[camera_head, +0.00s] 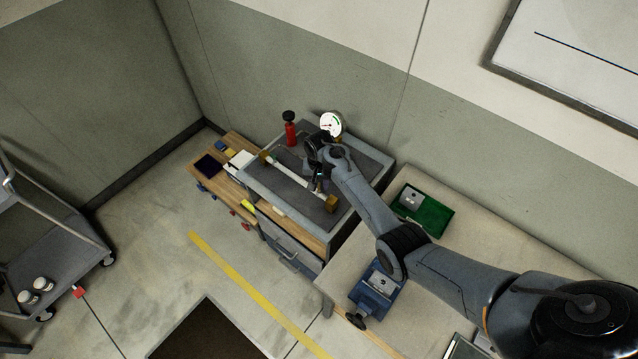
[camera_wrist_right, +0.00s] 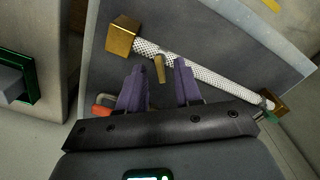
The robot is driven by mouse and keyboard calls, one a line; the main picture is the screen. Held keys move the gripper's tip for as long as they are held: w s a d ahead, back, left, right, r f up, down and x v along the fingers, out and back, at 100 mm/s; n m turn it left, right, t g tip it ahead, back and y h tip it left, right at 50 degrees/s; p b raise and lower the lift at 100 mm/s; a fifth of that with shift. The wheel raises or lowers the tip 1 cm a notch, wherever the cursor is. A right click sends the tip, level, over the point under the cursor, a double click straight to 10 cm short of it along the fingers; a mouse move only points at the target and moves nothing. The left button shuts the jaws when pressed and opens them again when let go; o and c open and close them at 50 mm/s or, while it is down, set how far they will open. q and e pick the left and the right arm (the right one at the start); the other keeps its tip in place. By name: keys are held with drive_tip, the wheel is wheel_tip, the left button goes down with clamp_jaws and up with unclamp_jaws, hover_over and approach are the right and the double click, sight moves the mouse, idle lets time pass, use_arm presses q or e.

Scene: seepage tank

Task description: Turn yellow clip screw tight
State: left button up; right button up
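A white mesh hose (camera_wrist_right: 215,82) runs between two brass end blocks (camera_wrist_right: 122,36) on a grey tray; the hose also shows in the head view (camera_head: 289,176). A small yellow-brass upright piece (camera_wrist_right: 159,68), which looks like the clip screw, stands against the hose. My right gripper (camera_wrist_right: 159,66) is open, with one purple finger on each side of this piece and gaps visible on both sides. In the head view my right gripper (camera_head: 317,184) is over the tray, and its hand hides part of the hose. My left gripper is not in view.
An orange-red part (camera_wrist_right: 103,110) shows beside the left finger. A round gauge (camera_head: 331,124) and a red cylinder with a black knob (camera_head: 291,133) stand at the tray's back. A green bin (camera_head: 430,216) and a blue vise-like device (camera_head: 377,286) are on the right bench.

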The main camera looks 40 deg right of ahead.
drive_tip(key=shift+f, duration=0.15)
clamp_jaws()
idle(0.4)
